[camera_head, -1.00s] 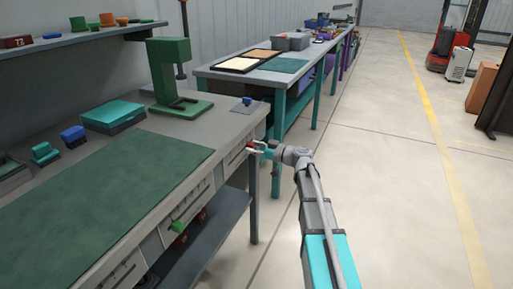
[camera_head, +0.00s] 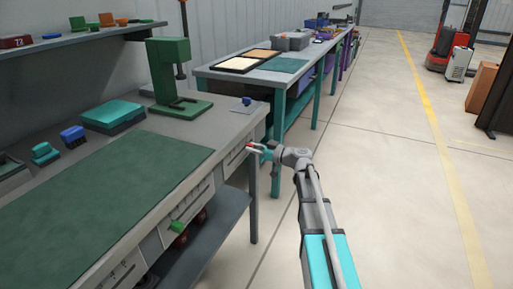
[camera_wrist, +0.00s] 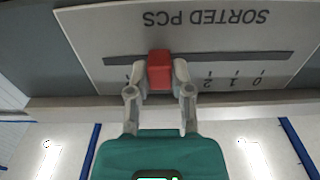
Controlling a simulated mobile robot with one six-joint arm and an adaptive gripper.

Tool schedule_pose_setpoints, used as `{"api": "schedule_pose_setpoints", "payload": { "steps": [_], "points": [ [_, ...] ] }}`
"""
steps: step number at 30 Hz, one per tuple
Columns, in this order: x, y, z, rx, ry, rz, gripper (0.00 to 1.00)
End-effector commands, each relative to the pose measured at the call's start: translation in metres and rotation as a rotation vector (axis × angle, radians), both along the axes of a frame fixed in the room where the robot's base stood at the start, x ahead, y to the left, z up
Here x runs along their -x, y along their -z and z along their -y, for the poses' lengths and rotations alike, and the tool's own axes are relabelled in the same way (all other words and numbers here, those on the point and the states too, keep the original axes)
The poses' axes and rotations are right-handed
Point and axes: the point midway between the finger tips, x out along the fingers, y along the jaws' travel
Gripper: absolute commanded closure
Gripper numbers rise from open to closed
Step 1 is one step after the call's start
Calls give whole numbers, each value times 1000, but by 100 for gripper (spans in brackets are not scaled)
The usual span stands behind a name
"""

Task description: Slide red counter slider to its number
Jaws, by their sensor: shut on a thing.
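The red slider (camera_wrist: 159,68) sits in the dark slot (camera_wrist: 220,58) of a grey plate (camera_wrist: 110,35) marked "SORTED PCS", upside down in the wrist view. My gripper (camera_wrist: 160,76) is shut on the slider, one finger on each side. Ticks with 0, 1 and 2 show along the slot to the right of the slider. Labels behind my fingers are hidden, and a tick shows just left of them. In the head view my gripper (camera_head: 254,147) is at the bench front, by the right end, with a bit of the red slider (camera_head: 249,147) between its fingers.
A green press (camera_head: 172,75) and a teal box (camera_head: 113,116) stand on the bench. A dark red block marked 72 (camera_head: 17,42) lies on the shelf.

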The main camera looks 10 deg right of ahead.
Motion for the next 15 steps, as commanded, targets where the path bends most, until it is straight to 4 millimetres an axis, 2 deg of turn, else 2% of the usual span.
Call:
{"api": "schedule_pose_setpoints", "payload": {
  "steps": [15],
  "points": [
    [89,0,-63,0,-4,0,100]
  ]
}}
